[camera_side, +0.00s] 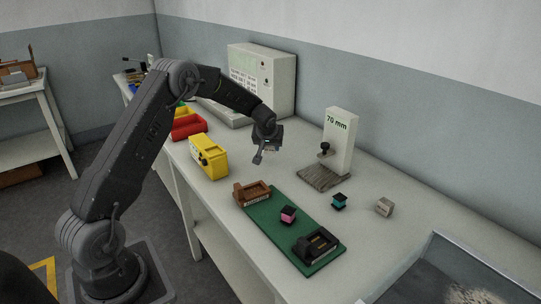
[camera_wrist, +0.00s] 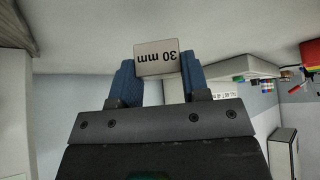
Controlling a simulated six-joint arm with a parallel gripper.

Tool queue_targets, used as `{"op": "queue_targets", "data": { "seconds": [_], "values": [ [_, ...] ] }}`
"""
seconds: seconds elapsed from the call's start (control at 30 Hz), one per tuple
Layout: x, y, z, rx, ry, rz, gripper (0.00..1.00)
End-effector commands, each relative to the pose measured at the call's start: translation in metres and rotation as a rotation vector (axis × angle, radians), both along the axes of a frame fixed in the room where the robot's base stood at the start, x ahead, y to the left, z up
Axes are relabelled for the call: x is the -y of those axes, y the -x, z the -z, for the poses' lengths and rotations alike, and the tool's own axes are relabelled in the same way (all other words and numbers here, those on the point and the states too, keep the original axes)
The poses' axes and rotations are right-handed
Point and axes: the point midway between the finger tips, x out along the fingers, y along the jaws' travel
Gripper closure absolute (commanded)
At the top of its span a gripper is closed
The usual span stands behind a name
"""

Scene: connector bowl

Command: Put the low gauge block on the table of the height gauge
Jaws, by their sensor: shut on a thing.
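My gripper (camera_side: 262,150) is raised over the bench, left of the height gauge (camera_side: 341,140) in the side view. In the wrist view, its two blue fingers (camera_wrist: 157,75) are shut on a pale grey gauge block (camera_wrist: 157,56) marked "30 mm", which reads upside down there. In the side view the held block is hard to make out. The height gauge is a white upright marked "70 mm" with a black knob. Its flat striped table (camera_side: 322,179) looks bare. A second small grey block (camera_side: 384,207) stands on the bench to the right; its marking is too small to read.
A green mat (camera_side: 270,222) holds a brown tray (camera_side: 252,193), a pink-and-black part (camera_side: 288,214) and a black holder (camera_side: 318,245). A teal-and-black part (camera_side: 339,201) stands beside it. A yellow box (camera_side: 208,157) and red bin (camera_side: 187,127) stand to the left.

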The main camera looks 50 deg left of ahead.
Motion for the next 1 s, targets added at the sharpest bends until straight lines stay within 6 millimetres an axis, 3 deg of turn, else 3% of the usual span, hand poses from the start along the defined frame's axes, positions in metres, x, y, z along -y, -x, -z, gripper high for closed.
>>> {"op": "queue_targets", "data": {
  "seconds": [0.17,0.4,0.77,0.8,1.0],
  "values": [
    [0.001,-0.002,0.01,-0.001,-0.001,-0.001,0.89],
    [0.001,-0.002,0.04,0.002,-0.001,0.001,0.89],
    [0.001,-0.002,0.044,0.002,-0.001,0.001,0.89],
    [0.001,-0.002,0.045,0.001,-0.001,0.0,0.56],
    [0.001,-0.002,0.045,0.0,0.0,0.0,0.37]
  ]
}}
